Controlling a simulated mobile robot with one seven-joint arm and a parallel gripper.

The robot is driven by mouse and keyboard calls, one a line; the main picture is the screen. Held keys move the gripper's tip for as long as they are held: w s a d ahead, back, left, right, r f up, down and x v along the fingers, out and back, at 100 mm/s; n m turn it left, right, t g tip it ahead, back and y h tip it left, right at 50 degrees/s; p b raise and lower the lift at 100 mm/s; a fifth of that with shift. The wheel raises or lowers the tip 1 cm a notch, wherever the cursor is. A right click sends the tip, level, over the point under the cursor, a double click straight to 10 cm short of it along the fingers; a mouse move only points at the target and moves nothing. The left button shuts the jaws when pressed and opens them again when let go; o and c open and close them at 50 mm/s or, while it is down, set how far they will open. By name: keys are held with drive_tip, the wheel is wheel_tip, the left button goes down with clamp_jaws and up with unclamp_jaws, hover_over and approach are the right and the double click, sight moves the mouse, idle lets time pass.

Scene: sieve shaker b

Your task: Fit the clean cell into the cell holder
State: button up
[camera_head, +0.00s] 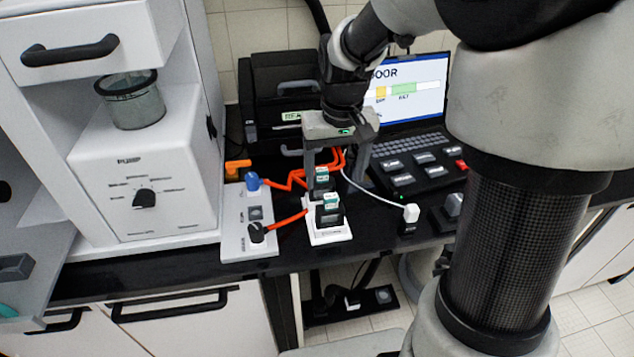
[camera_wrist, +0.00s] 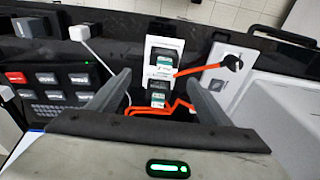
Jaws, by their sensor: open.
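A white base plate (camera_head: 330,236) stands near the counter's front edge. A dark block with a green-and-white label (camera_head: 330,209) stands on it, and a second similar labelled block (camera_head: 321,179) is just behind. Both also show in the wrist view, one on the plate (camera_wrist: 163,62) and one (camera_wrist: 157,96) lower in the picture. I cannot tell which is the clean cell or which part is the cell holder. My gripper (camera_head: 337,180) is open and points down, its fingers apart on either side of the rear block. In the wrist view the gap between my fingertips (camera_wrist: 157,78) holds nothing gripped.
A light panel with plugs (camera_head: 247,222) stands left of the plate, with orange cables running behind and beside the blocks. A white plug (camera_head: 411,213) and button box (camera_head: 418,170) are at right. The pump unit (camera_head: 145,180) is left; a laptop (camera_head: 410,90) is behind.

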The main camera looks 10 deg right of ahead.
sight(333, 194)
drive_tip(key=f, duration=0.7)
drive_tip(key=shift+w, duration=0.4)
drive_tip(key=shift+a+f+b, duration=0.15)
drive_tip(key=shift+a+f, duration=0.05)
drive_tip(key=shift+f, duration=1.15)
drive_tip(key=shift+a+f+b, duration=0.15)
drive_tip(key=shift+f, duration=1.15)
drive_tip(key=shift+c, duration=0.4)
